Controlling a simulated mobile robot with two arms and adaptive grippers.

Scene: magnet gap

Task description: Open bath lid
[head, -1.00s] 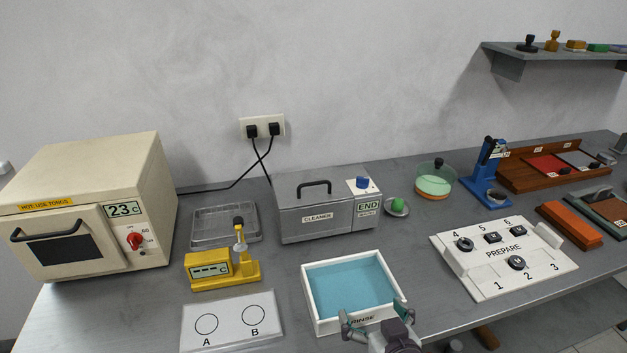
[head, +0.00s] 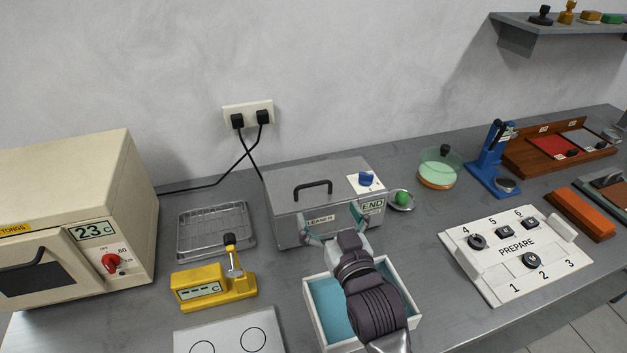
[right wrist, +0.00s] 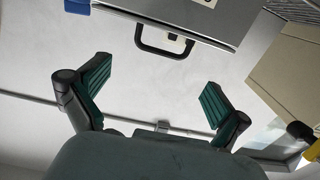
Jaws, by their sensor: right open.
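The bath is a grey metal box labelled CLEANER (head: 285,228), standing against the back of the bench. Its lid (head: 335,172) lies closed on top, with a black loop handle (head: 313,188). In the right wrist view the handle (right wrist: 165,47) shows at the top, beyond the fingers. My right gripper (head: 331,220) is open and empty, with its teal fingers in front of the bath's front face, apart from the handle. In the right wrist view the gripper (right wrist: 155,95) has its fingers wide apart with nothing between them. My left gripper is not in view.
A white RINSE tray (head: 312,305) with blue liquid lies under my right arm. A blue knob (head: 366,179) is on the bath's right top. A wire basket (head: 215,232) and a yellow meter (head: 205,288) stand left; a green-topped dish (head: 402,198) stands right.

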